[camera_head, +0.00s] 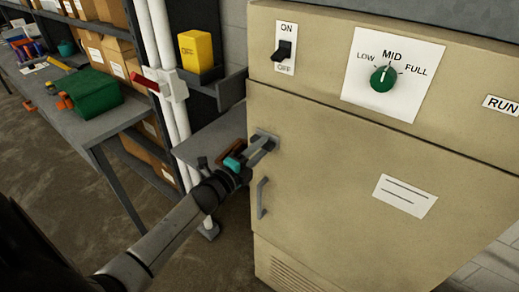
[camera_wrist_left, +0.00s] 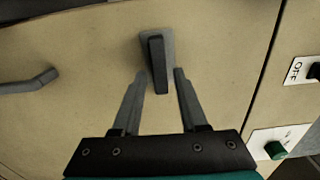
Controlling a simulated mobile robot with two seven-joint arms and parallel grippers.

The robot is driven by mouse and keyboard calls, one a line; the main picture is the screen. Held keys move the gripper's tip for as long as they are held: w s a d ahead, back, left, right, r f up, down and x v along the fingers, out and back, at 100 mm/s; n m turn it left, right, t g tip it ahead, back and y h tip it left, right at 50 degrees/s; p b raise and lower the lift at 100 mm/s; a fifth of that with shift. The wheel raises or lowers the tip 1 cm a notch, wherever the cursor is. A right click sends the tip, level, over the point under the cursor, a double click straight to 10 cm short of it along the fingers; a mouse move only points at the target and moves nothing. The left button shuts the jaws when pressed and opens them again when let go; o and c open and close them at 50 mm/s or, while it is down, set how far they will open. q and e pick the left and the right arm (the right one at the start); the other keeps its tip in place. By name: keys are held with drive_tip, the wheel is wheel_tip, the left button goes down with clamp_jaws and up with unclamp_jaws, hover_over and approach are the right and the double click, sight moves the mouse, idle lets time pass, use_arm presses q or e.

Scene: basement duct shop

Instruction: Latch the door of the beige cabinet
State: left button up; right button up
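The beige cabinet (camera_head: 340,160) fills the right of the head view. Its door (camera_head: 320,215) looks flush with the frame, with a grey pull handle (camera_head: 262,198) near its left edge. The latch (camera_wrist_left: 157,62), a dark bar on a grey plate, shows in the left wrist view on the door face. My left gripper (camera_wrist_left: 158,82) is open, one finger on each side of the bar, with small gaps visible. In the head view the left gripper (camera_head: 259,149) is at the door's upper left and partly hides the latch. My right gripper is not in view.
Above the door are an on/off switch (camera_head: 284,50) and a green dial (camera_head: 383,78). A bench with a green bin (camera_head: 91,94) stands further left.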

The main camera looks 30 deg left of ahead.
use_arm(q)
drive_tip(key=shift+o, duration=0.5)
drive_tip(key=s+a, duration=0.1)
drive_tip(key=s, duration=1.4)
drive_tip(key=shift+a+b, duration=0.15)
drive_tip(key=shift+b, duration=0.3)
drive_tip(key=s+d+f+n+g+y+b, duration=0.1)
drive_tip(key=s+f+n+g+b, duration=0.15)
drive_tip(key=f, duration=0.85)
drive_tip(key=s+f+n+g+y+b, duration=0.1)
drive_tip(key=s+f+n+g+b, duration=0.2)
drive_tip(key=f, duration=0.8)
drive_tip(key=s+d+f+n+g+y+b, duration=0.1)
drive_tip(key=s+f+n+g, duration=0.3)
drive_tip(key=f, duration=0.7)
drive_tip(key=s+d+f+n+g+h+b, duration=0.1)
drive_tip(key=s+d+f+n+g+b, duration=0.2)
drive_tip(key=s+f, duration=0.8)
drive_tip(key=s+d+f+n+g+b, duration=0.3)
drive_tip(key=s+d+f, duration=0.5)
drive_tip(key=s+f, duration=0.3)
wheel_tip(320, 180, down, 2)
drive_tip(key=shift+s+d+f+n+g+h, duration=0.15)
drive_tip(key=shift+s+d+n+g+h, duration=0.2)
drive_tip(key=shift+n+g, duration=0.35)
